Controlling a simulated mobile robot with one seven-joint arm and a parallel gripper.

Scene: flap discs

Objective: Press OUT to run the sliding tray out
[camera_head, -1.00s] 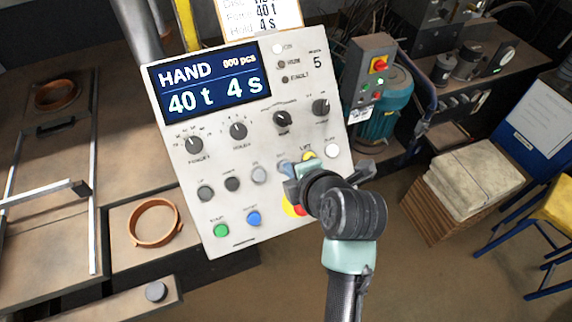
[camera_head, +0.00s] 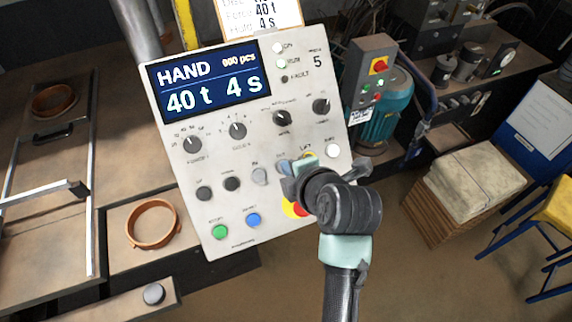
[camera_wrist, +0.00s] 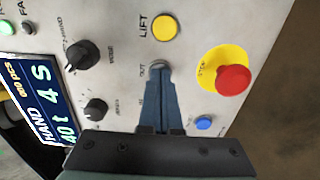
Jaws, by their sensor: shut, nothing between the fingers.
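The grey control panel (camera_head: 225,137) has a screen (camera_head: 209,82) reading HAND, 40 t, 4 s. The OUT button (camera_wrist: 158,65) is a small round button below the yellow LIFT button (camera_wrist: 165,27) in the wrist view. My gripper (camera_wrist: 160,72) is shut and empty, its fingertips right at the OUT button and covering part of it. They look to be against it, but depth is hard to tell. In the head view, my gripper (camera_head: 291,178) hides much of that area. The sliding tray (camera_head: 93,215), with light rails and a dark handle, is at the left.
A red stop button on a yellow base (camera_wrist: 232,80) and a blue button (camera_wrist: 203,122) sit close to my gripper. A copper-coloured ring (camera_head: 152,224) lies on the bench left of the panel. A second control box (camera_head: 367,75) stands behind at the right.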

